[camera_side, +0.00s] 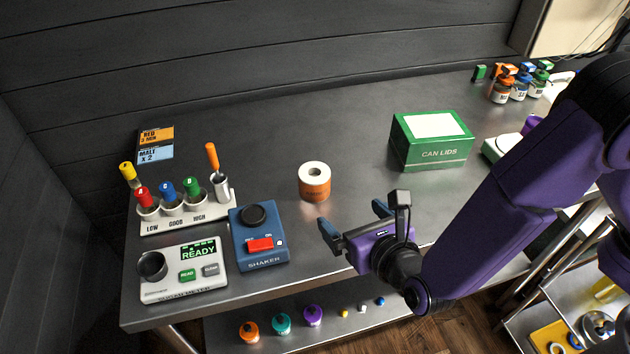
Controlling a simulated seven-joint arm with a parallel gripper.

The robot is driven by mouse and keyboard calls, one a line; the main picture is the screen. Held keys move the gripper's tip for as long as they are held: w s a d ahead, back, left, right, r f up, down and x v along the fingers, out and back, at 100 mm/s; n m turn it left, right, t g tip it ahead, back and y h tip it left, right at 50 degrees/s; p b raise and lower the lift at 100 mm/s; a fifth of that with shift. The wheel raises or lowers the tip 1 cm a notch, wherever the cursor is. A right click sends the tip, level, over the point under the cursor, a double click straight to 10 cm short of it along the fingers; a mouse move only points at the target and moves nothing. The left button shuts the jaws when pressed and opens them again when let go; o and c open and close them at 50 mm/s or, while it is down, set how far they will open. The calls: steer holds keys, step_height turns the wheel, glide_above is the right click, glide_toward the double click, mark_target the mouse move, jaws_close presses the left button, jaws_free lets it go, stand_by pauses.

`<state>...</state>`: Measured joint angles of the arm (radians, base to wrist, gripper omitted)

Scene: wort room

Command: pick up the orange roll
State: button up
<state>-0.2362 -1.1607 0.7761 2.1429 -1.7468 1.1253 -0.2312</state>
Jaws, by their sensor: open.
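The orange roll (316,188) stands upright near the middle of the grey table, with a white top and a dark centre hole. Its side is orange with a label too small to read. My gripper (352,219) is open and empty, in front of the roll and a little to its right in the picture. Its two blue fingers are apart and do not appear to touch the roll.
A blue shaker (257,257) stands left of my gripper. A reader device (183,271) and a tube rack (185,208) are further left. A green can lids box (432,140) stands to the right behind my gripper. The table behind the roll is clear.

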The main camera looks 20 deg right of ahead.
mark_target(315, 184)
steer(key=shift+w+a+f, duration=0.2)
steer(key=shift+w+f, duration=0.05)
steer(key=shift+w, duration=0.05)
steer(key=x, duration=1.6)
steer(key=shift+w+a, duration=0.15)
steer(key=shift+w, duration=0.2)
steer(key=c, duration=1.1)
